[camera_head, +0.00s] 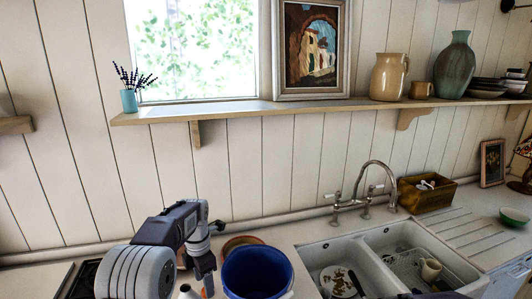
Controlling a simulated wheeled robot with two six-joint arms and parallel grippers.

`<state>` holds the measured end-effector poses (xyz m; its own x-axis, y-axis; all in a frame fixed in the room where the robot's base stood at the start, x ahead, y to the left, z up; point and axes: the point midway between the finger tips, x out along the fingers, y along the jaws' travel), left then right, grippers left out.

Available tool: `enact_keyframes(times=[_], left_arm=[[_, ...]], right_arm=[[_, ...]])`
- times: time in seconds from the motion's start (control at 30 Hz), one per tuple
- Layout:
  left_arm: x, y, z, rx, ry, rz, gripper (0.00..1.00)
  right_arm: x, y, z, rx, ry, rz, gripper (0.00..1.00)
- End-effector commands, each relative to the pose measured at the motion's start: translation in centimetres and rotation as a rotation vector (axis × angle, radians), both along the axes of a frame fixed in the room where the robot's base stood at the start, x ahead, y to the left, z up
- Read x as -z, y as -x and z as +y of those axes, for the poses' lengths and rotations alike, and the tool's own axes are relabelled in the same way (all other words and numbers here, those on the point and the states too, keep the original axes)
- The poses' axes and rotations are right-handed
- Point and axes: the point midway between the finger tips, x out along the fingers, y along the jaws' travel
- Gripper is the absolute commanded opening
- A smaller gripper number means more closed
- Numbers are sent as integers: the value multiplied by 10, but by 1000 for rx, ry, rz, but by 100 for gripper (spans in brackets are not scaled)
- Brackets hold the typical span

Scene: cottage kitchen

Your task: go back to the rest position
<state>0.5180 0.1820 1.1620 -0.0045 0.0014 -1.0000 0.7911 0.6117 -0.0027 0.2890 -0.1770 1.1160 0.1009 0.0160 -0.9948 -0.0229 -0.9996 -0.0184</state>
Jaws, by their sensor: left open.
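My left gripper (207,284) points down at the bottom of the view, left of centre, over the counter. It is open, and I see nothing held in it. A blue pot (257,272) stands just right of it; in the picture the gripper is close to its rim, and I cannot tell the exact gap. My right gripper is not in view.
A brown bowl (242,241) sits behind the pot. The white double sink (374,240) with its tap (366,200) lies to the right, holding dishes and a rack. A wooden box (426,196) stands behind it. A shelf (290,106) runs along the wall above.

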Motion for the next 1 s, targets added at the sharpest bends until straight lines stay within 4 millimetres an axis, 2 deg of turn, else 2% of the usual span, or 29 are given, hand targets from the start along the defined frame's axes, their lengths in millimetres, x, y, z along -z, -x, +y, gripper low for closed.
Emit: enact_keyframes(times=[0.03, 0.17, 0.37, 0.57, 0.67, 0.77, 0.9, 1.0], left_arm=[[5, -2, 0, 1, 1, -21, 55], [-7, 2, -1, 2, 1, -60, 55], [2, 38, -2, 17, 3, -45, 55], [30, 85, -3, 226, 6, -39, 55], [52, 115, -4, 429, 6, -40, 55], [82, 154, -4, 735, 5, -43, 55], [122, 213, -4, 1306, -3, -44, 55], [140, 240, -3, 1687, -8, -41, 55]], right_arm=[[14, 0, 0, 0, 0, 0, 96], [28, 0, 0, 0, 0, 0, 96], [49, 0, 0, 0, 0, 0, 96], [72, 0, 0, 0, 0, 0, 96], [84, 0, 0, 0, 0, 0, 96], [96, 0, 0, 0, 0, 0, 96], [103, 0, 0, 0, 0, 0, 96], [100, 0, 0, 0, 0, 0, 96]])
